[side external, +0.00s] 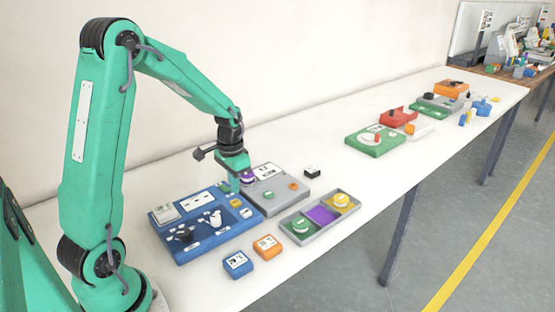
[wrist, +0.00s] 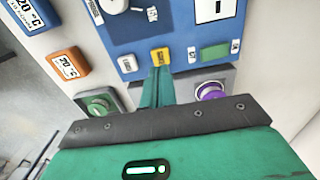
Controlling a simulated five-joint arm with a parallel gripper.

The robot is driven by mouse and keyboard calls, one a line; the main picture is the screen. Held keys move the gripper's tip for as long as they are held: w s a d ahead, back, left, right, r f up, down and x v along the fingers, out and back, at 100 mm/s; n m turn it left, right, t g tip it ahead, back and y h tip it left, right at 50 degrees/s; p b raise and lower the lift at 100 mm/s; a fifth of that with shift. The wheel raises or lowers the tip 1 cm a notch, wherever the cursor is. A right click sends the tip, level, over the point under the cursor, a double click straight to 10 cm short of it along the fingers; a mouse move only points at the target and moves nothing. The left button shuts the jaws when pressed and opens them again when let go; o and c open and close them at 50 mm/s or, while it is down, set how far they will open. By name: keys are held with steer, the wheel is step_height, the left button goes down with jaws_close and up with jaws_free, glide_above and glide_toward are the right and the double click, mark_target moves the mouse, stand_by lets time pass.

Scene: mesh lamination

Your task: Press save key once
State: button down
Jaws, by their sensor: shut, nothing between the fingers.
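The blue panel (side external: 207,232) lies flat on the white table, and it also fills the top of the wrist view (wrist: 175,30). On its near edge in the wrist view are a yellow key (wrist: 160,56), a white key (wrist: 127,63) to the left and a larger green key (wrist: 215,52) to the right. The labels are too small to read, so I cannot tell which is the save key. My gripper (wrist: 160,70) is shut and empty, pointing down with its tips right beside the yellow key. The side view shows my gripper (side external: 235,188) low at the panel's right edge; contact is unclear.
A grey panel (side external: 287,187) with a purple knob (wrist: 210,91) adjoins the blue one. A grey tray (side external: 325,222) with coloured compartments lies in front. Blue (side external: 237,264) and orange (side external: 267,247) temperature blocks sit near the front edge. A green board (side external: 375,142) stands farther right, beyond clear table.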

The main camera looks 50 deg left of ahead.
mark_target(235, 202)
steer(key=shift+f, duration=1.75)
steer(key=shift+s+f, duration=0.1)
steer(key=shift+f, duration=0.95)
step_height(235, 202, up, 15)
steer(key=shift+w, duration=0.25)
